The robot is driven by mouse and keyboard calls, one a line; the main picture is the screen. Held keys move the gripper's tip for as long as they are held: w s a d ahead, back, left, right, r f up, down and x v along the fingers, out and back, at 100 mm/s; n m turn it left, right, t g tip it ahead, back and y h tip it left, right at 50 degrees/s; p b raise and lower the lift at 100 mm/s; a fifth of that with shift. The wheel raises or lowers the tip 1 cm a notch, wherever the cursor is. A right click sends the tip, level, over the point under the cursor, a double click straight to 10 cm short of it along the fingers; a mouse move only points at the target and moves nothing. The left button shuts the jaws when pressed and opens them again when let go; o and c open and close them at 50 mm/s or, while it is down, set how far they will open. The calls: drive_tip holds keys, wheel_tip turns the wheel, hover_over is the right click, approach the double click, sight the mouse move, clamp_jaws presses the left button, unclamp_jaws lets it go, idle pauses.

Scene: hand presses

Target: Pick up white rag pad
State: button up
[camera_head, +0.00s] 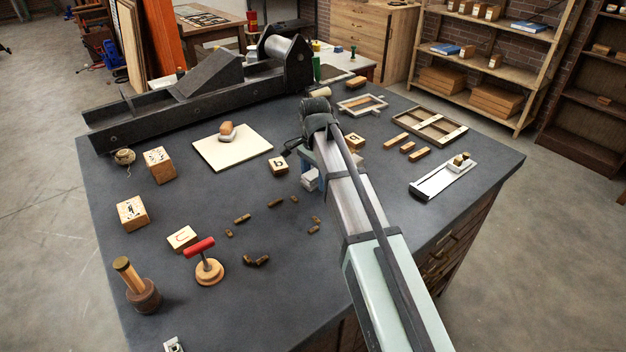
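My arm reaches in from the lower right, and my gripper (308,172) is low over the middle of the dark table. A small whitish pad-like piece (310,180) shows at the gripper's end, partly hidden by my wrist and arm. It may be the white rag pad, but I cannot tell for sure. I cannot see whether the fingers are open or shut, or whether they touch it. A flat cream sheet (205,153) lies to the left with a small tan, rounded object (227,130) on it.
Lettered wooden blocks stand beside my gripper (278,165) and at the left (159,165). Small dark type pieces (275,203) lie in front. A long black press (200,90) fills the back. A wooden frame (425,127) lies right.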

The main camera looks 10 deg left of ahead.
drive_tip(key=c, duration=0.8)
drive_tip(key=shift+c, duration=0.2)
drive_tip(key=shift+r, duration=0.15)
